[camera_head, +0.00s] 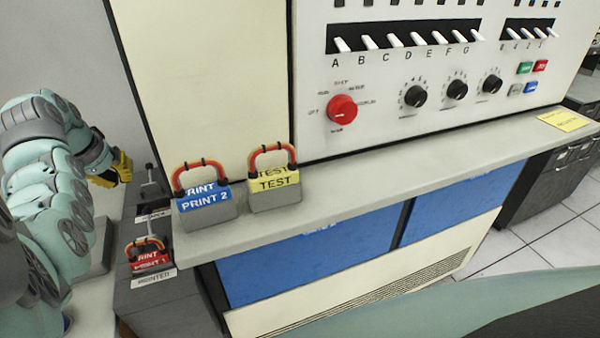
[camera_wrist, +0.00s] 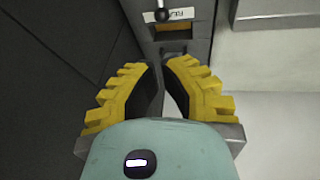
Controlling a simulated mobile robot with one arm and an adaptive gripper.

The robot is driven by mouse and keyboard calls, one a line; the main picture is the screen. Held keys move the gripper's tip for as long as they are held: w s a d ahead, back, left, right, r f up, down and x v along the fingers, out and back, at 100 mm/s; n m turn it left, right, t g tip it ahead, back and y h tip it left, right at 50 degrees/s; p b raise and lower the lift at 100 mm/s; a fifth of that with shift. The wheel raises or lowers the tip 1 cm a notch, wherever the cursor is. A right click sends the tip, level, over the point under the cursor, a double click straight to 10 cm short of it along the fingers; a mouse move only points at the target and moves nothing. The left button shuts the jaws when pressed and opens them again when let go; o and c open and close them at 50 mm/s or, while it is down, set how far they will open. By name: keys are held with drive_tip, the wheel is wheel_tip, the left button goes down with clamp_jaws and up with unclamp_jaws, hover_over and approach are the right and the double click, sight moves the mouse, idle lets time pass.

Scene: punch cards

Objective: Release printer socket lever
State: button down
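The printer socket, marked by a white PRINTER label (camera_head: 153,280), is on the dark grey box at lower left in the head view. A red PRINT 1 block (camera_head: 150,260) with a looped red handle sits at it. A small lever (camera_head: 150,226) rises just behind that handle, partly hidden. My gripper (camera_head: 122,168) is behind and left of the block, beside another lever (camera_head: 149,176). In the wrist view my gripper's yellow fingers (camera_wrist: 160,66) have a narrow empty gap. A black-knobbed lever (camera_wrist: 162,14) stands beyond the fingertips, near a partly readable label.
A blue PRINT 2 block (camera_head: 206,208) and a yellow TEST block (camera_head: 274,190) stand on the console ledge (camera_head: 400,165), right of the socket box (camera_head: 165,308). The tall cream console panel (camera_head: 205,70) rises close to my gripper's right.

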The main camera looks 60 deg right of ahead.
drive_tip(key=shift+v, duration=1.3)
drive_tip(key=shift+w, duration=0.1)
drive_tip(key=shift+w, duration=0.1)
